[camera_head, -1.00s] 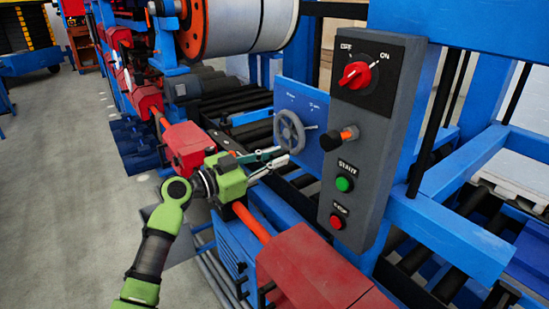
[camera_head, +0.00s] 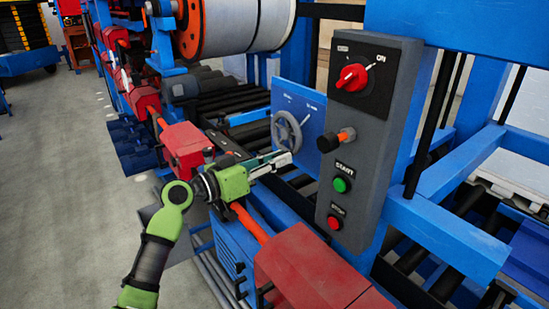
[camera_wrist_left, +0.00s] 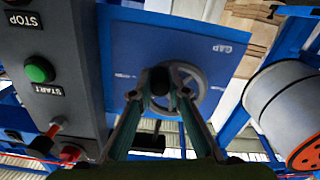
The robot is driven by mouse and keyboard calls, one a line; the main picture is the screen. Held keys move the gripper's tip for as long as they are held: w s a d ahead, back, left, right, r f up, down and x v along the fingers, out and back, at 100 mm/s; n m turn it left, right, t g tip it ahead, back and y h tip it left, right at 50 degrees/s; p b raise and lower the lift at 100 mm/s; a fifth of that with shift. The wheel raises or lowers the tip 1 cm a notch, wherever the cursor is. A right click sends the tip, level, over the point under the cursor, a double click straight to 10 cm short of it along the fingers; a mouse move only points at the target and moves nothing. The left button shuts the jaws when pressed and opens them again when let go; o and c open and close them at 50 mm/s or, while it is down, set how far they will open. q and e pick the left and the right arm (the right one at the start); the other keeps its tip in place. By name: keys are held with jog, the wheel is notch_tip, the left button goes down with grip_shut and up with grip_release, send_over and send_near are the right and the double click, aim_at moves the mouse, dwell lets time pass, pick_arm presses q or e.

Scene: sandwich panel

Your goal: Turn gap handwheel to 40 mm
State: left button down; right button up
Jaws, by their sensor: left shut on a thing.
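The grey gap handwheel (camera_head: 286,131) is mounted on a blue plate (camera_head: 312,113) left of the control box. My left gripper (camera_head: 287,157) reaches in from the left to the wheel's lower edge, with its fingers together. In the left wrist view the fingers (camera_wrist_left: 160,92) close on a dark round knob (camera_wrist_left: 160,80) in front of the wheel rim (camera_wrist_left: 196,80). The plate there carries the upside-down label GAP (camera_wrist_left: 222,49). Scale marks on the plate are too small to read. My right gripper is not in view.
The grey control box (camera_head: 370,140) stands right of the wheel, with a red rotary switch (camera_head: 352,77), an orange-and-black knob (camera_head: 337,140), a green start button (camera_head: 341,185) and a red stop button (camera_head: 334,222). Red machine housings (camera_head: 310,270) flank my arm. Floor at left is clear.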

aim_at(296, 137)
pick_arm(q)
jog(key=n, duration=0.1)
jog(key=r+n+p, duration=0.1)
jog(key=shift+s+d+r+n, duration=0.2)
jog(key=shift+s+d+n, duration=0.1)
jog(key=shift+s+n, duration=0.1)
jog(key=n+p, duration=0.1)
jog(key=r+n+p, duration=0.1)
jog(key=n+p, duration=0.1)
jog(key=shift+s+d+r+n, duration=0.2)
jog(key=shift+s+r+n, duration=0.1)
jog(key=shift+r, duration=0.05)
jog(key=n+p, duration=0.1)
jog(key=r+n+p, duration=0.1)
jog(key=n, duration=0.1)
jog(key=shift+r+p, duration=0.3)
jog(key=shift+p, duration=0.1)
jog(key=shift+r+n+p, duration=0.3)
jog(key=shift+n+p, duration=0.25)
jog(key=shift+n, duration=0.25)
jog(key=shift+r+n+p, duration=0.25)
jog(key=shift+n+p, duration=0.25)
jog(key=shift+n, duration=0.3)
jog(key=c, duration=2)
grip_release()
jog(key=shift+o, duration=0.2)
jog(key=shift+f, duration=0.1)
jog(key=shift+a+f, duration=0.1)
